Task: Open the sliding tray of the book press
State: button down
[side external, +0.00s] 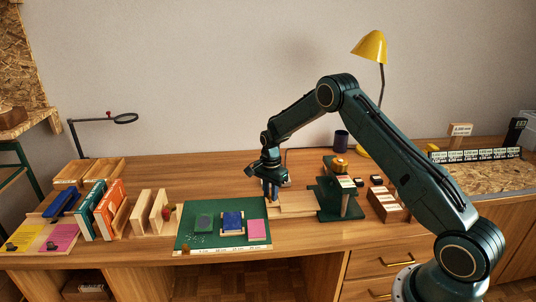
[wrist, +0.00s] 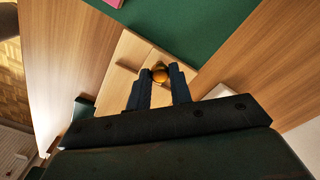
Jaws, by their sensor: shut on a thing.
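The book press (side external: 341,201) is a dark green frame standing right of the green mat in the side view. Its pale wooden sliding tray (side external: 299,204) sticks out of the press to the left, toward the mat. In the wrist view the tray (wrist: 122,62) lies under my fingers, with a round brass-coloured knob (wrist: 160,75) at its end. My gripper (side external: 272,193) points down at the tray's left end. In the wrist view my gripper (wrist: 160,82) has its fingers on either side of the knob, shut on it. The fingers hide part of the tray and the knob's base.
The green cutting mat (side external: 190,238) with small coloured pieces lies just left of the tray. Upright books (side external: 111,208) and wooden blocks stand further left. A brown box (side external: 385,204) stands right of the press. A yellow lamp (side external: 370,46) rises behind.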

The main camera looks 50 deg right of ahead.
jog(key=c, duration=1.5)
grip_release()
jog(key=shift+c, duration=0.2)
notch_tip(320, 180, up, 14)
